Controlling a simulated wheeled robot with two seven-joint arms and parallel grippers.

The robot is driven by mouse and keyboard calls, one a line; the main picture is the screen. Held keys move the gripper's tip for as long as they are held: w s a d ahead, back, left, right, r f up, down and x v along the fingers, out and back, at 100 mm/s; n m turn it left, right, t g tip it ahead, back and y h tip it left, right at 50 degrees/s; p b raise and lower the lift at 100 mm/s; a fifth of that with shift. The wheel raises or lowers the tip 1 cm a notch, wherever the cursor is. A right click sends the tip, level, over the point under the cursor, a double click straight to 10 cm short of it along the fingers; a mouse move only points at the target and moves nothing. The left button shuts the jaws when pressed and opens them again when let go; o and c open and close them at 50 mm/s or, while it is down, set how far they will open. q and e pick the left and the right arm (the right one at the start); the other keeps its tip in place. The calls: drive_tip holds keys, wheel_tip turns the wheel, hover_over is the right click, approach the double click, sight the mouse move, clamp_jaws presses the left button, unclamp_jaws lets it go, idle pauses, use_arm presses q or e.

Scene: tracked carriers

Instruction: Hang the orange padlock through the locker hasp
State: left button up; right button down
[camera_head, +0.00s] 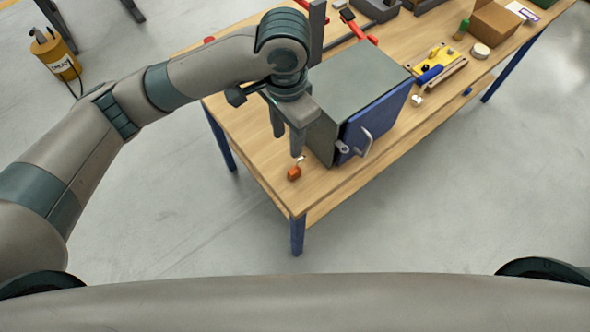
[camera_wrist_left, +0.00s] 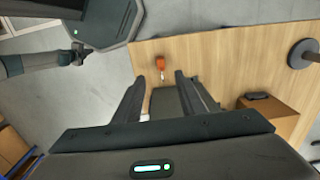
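The orange padlock (camera_head: 294,173) rests on the wooden table near its front corner, its pale shackle towards the locker. It also shows in the left wrist view (camera_wrist_left: 160,62), just beyond and between my fingertips. The locker (camera_head: 365,75) is a grey box with a blue door (camera_head: 375,115). The hasp (camera_head: 343,148) is a small grey piece at the door's near edge, low down; its opening is too small to make out. My left gripper (camera_head: 288,145) is open and empty, above the padlock and beside the locker's near side; it also shows in the left wrist view (camera_wrist_left: 160,77).
A door handle (camera_head: 362,143) sticks out beside the hasp.

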use_arm(q)
drive_tip(key=shift+f, duration=0.15)
drive_tip(key=p, duration=0.2)
hover_over(290, 173)
wheel_tip(290, 173, down, 11)
drive_tip(key=shift+s+a+r, duration=0.1)
drive_tip(key=shift+f, duration=0.6)
drive_tip(key=shift+f+p, duration=0.1)
drive_tip(key=shift+p, duration=0.2)
drive_tip(key=shift+f, duration=0.3)
wheel_tip(290, 173, down, 3)
drive_tip(key=shift+f+p, duration=0.1)
drive_tip(key=shift+p, duration=0.75)
drive_tip(key=shift+f, duration=0.55)
